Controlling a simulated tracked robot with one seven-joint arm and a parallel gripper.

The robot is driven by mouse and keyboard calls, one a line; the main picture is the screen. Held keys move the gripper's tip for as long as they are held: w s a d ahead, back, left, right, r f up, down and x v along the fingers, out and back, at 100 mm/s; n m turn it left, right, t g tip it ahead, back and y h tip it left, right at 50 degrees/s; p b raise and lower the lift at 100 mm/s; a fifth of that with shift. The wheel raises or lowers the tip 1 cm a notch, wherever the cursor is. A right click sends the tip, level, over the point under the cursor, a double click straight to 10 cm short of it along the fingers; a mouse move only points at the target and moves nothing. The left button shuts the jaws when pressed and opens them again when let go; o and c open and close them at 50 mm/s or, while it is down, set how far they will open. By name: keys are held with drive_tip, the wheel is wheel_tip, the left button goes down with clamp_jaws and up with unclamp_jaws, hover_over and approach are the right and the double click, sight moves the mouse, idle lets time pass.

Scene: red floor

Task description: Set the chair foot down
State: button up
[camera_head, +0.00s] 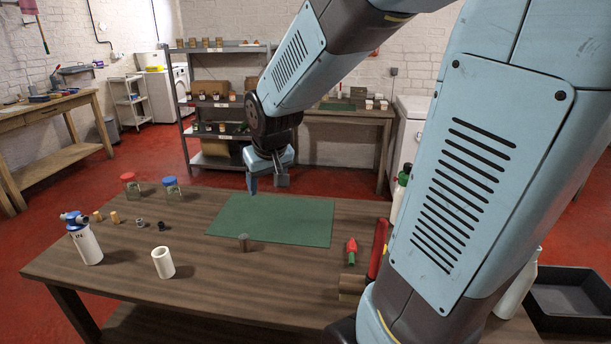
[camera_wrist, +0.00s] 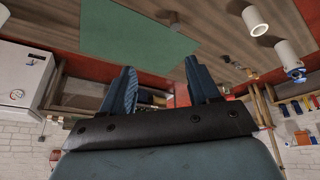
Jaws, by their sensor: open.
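My gripper (camera_head: 267,184) is above the far side of the table, near the back edge of the green mat (camera_head: 300,222). Its fingers are apart and nothing is between them; the wrist view shows the same open gripper (camera_wrist: 160,66). No part is clearly recognisable as the chair foot. A small grey-brown cylinder (camera_head: 243,243) stands upright at the mat's front edge, apart from my gripper. A small black piece (camera_head: 161,226) and a small grey piece (camera_head: 140,223) lie on the wood left of the mat; either could be a foot cap.
A white tube (camera_head: 163,262), a white-and-blue bottle (camera_head: 84,240) and jars with red (camera_head: 130,185) and blue lids (camera_head: 172,188) stand left on the table. A red-and-green piece (camera_head: 351,250) lies right. A black tray (camera_head: 575,298) is beyond my arm. Most of the mat is clear.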

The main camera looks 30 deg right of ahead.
drive_tip(key=s+r, duration=0.6)
drive_tip(key=s, duration=0.2)
drive_tip(key=shift+s+d, duration=0.3)
drive_tip(key=shift+d, duration=0.05)
drive_tip(key=shift+o, duration=0.4)
drive_tip(key=s+r, duration=0.2)
drive_tip(key=s, duration=0.6)
drive_tip(key=shift+d+r+m+t, duration=0.3)
drive_tip(key=shift+d+r+m, duration=0.05)
drive_tip(key=shift+d+m, duration=0.1)
drive_tip(key=n+g+y, duration=0.1)
drive_tip(key=n, duration=0.1)
hover_over(245, 237)
drive_tip(key=s, duration=0.3)
drive_tip(key=shift+f, duration=15.3)
drive_tip(key=shift+w+x, duration=0.1)
drive_tip(key=shift+x, duration=1.45)
drive_tip(key=shift+w+x, duration=0.15)
drive_tip(key=shift+x, duration=1.4)
drive_tip(key=shift+d+r, duration=0.1)
